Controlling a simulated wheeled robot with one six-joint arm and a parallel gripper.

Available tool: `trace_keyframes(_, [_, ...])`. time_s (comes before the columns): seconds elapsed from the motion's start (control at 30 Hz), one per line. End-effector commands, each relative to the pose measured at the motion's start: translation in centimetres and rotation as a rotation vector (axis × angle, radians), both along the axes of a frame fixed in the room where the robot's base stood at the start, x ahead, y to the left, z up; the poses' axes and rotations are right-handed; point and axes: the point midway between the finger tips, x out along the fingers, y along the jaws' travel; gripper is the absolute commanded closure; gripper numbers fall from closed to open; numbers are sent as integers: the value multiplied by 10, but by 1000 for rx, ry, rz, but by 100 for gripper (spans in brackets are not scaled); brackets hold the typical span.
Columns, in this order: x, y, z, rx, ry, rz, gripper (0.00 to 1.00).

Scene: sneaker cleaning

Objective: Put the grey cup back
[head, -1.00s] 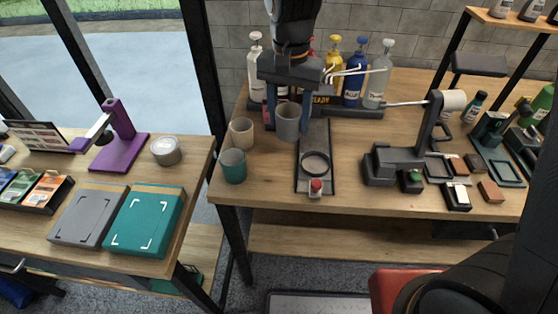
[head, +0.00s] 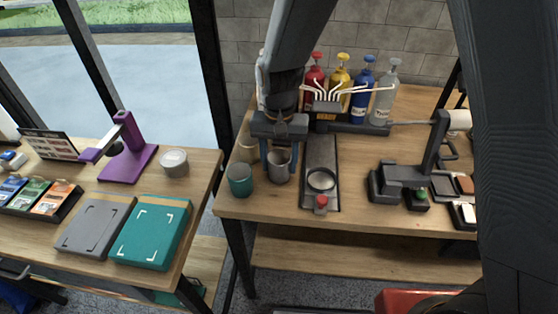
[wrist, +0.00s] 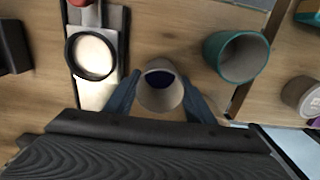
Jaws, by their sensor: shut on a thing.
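The grey cup (head: 279,167) is between the fingers of my gripper (head: 280,156), which is shut on it. It is upright, at or just above the workbench top; I cannot tell whether its base touches. In the wrist view the cup (wrist: 160,99) sits between the blue-grey fingertips (wrist: 161,100), with something dark blue inside. A teal cup (head: 240,180) stands just left of it, apart. A beige cup (head: 247,148) stands behind, partly hidden by my gripper.
A grey device (head: 405,177) is further right. The bench's front edge (head: 330,228) is near.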

Motion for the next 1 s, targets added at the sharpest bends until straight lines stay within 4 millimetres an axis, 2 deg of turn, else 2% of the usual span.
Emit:
trace_keyframes(0.4, [0,0,-6,0,0,0,76])
trace_keyframes(0.43, [0,0,-5,0,-1,0,46])
trace_keyframes(0.5, [0,0,-5,0,-1,0,34])
trace_keyframes(0.53, [0,0,-5,0,-1,0,32])
trace_keyframes(0.83, [0,0,-3,1,-1,0,32])
trace_keyframes(1.0, [1,1,10,2,-4,0,32])
